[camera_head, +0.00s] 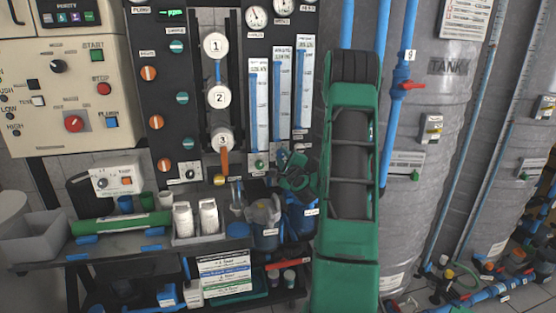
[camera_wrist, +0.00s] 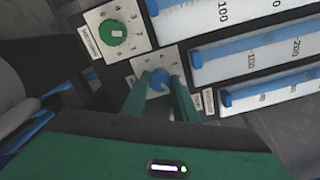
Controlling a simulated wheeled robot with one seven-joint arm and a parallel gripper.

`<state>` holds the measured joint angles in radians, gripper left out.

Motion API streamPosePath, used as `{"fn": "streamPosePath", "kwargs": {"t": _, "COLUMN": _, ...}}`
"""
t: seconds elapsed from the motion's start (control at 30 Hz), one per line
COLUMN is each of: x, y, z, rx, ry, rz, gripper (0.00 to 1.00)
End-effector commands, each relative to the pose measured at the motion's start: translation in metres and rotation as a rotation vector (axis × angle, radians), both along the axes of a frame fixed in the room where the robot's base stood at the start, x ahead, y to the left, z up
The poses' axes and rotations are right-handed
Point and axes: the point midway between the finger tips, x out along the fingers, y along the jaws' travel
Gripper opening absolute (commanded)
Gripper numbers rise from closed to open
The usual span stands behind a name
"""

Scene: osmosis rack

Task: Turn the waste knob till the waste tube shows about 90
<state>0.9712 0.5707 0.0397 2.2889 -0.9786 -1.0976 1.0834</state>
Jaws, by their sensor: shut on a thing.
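In the head view my gripper (camera_head: 284,160) is at the panel below the tubes and hides this knob. Three upright white-scaled tubes with blue columns stand above: left (camera_head: 259,110), middle (camera_head: 281,95) and right (camera_head: 303,85). The middle tube (camera_wrist: 255,40) also shows in the wrist view, with marks near 100 and 200. The labels are too small to read surely, as are the exact levels.
A green knob (camera_wrist: 113,32) on its own plate is close beside my gripper. Below the panel, a bench (camera_head: 120,248) carries bottles, jugs (camera_head: 263,212) and a green cylinder (camera_head: 120,226). Large grey tanks (camera_head: 440,120) with blue pipes stand on the right.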

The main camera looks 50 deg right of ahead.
Motion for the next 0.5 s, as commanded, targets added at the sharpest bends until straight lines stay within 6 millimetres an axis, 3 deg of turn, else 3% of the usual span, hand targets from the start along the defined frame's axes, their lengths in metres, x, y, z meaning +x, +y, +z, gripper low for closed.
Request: {"fn": "streamPosePath", "kwargs": {"t": 0.5, "x": 0.0031, "y": 0.0044, "z": -0.0005, "rx": 0.124, "ry": -0.074, "rz": 0.01, "gripper": 0.04}}
